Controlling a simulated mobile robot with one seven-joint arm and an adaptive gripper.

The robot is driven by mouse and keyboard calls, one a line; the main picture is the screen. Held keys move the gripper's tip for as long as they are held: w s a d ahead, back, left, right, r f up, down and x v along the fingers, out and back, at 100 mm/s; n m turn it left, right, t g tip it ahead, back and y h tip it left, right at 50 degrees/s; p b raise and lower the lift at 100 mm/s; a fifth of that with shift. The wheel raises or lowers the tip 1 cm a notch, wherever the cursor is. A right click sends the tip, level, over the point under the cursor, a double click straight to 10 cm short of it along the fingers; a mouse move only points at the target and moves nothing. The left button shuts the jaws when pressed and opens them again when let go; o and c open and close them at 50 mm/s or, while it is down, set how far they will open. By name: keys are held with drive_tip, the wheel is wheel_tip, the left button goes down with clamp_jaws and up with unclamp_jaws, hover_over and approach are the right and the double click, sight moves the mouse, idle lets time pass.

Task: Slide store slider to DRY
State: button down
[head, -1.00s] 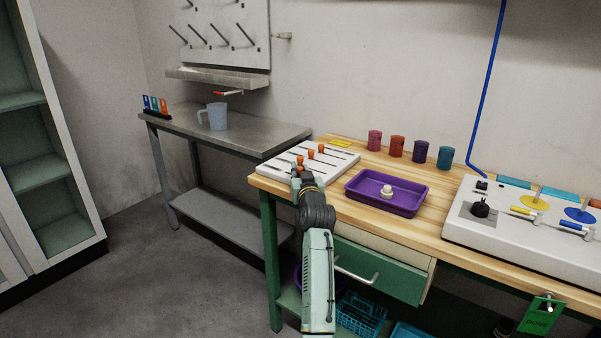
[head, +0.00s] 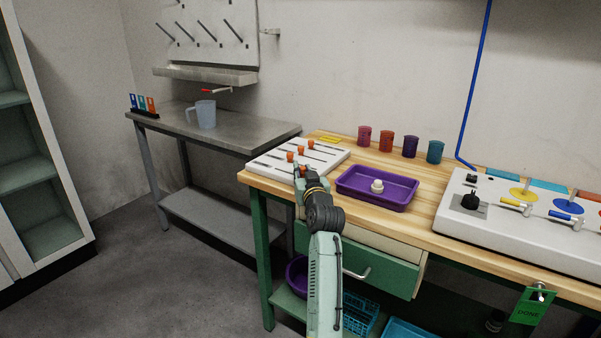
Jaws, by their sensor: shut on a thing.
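A white slider panel (head: 335,156) lies on the left end of the wooden bench. Orange knobs (head: 301,149) stand in its parallel slots. My gripper (head: 301,172) is at the panel's near edge, shut on the nearest orange slider knob (head: 303,167). My wrist hides most of that knob and its slot. This knob sits further right along the panel than the other knobs. Labels on the panel, including any STORE or DRY mark, are too small to read.
A purple tray (head: 345,190) with a white object (head: 377,186) sits just right of my wrist. Several coloured cups (head: 388,141) stand behind it. A white control panel (head: 450,222) is at the right. A grey metal table (head: 250,134) stands to the left.

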drive_tip(key=c, duration=1.6)
unclamp_jaws()
drive_tip(key=shift+s+d, duration=0.15)
drive_tip(key=shift+d, duration=0.15)
drive_tip(key=shift+o, duration=0.7)
drive_tip(key=shift+a, duration=0.1)
drive_tip(key=s+d, duration=0.2)
drive_tip(key=s, duration=1)
